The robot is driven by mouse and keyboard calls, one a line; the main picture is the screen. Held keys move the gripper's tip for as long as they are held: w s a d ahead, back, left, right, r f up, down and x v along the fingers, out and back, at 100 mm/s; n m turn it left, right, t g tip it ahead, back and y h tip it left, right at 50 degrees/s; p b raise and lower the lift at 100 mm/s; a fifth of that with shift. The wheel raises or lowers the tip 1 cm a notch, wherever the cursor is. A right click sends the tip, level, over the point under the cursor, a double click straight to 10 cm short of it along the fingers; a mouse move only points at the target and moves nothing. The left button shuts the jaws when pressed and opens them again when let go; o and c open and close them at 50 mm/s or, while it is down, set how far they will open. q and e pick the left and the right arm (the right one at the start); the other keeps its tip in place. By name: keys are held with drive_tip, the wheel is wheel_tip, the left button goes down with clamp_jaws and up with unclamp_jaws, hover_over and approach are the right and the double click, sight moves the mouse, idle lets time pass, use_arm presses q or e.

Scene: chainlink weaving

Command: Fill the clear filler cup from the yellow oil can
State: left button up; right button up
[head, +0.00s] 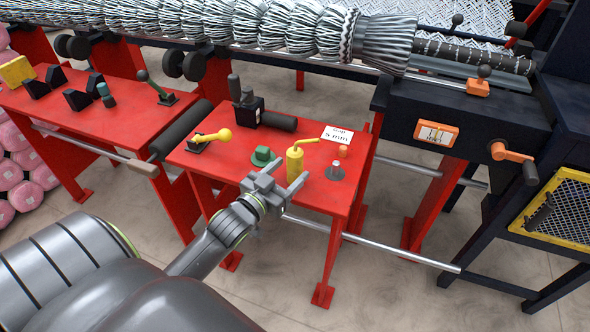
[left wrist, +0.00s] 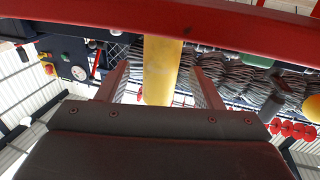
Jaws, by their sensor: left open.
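The yellow oil can (head: 295,164), with a thin spout pointing right, stands upright on the red table near its front edge. A small clear-topped piece on a grey base, seemingly the filler cup (head: 335,172), stands to its right. My left gripper (head: 287,175) is open at the table's front edge, just in front of the can. In the left wrist view the can (left wrist: 162,68) shows between the two open fingers (left wrist: 165,85); I cannot tell whether they touch it. My right gripper is not in view.
A green knob (head: 262,156) sits left of the can, and an orange cap (head: 342,152) right of it. A white sign (head: 337,136), a yellow-handled lever (head: 215,136) and a black roller lie behind. The table's front right corner is clear.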

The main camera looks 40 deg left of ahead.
sight(299, 161)
use_arm(q)
drive_tip(key=w, duration=0.5)
drive_tip(key=shift+f+b, duration=0.15)
drive_tip(key=shift+b, duration=0.15)
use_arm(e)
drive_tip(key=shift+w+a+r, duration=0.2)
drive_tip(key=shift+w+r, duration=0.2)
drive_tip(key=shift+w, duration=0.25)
use_arm(q)
drive_tip(key=c, duration=1.1)
drive_tip(key=shift+c, duration=0.2)
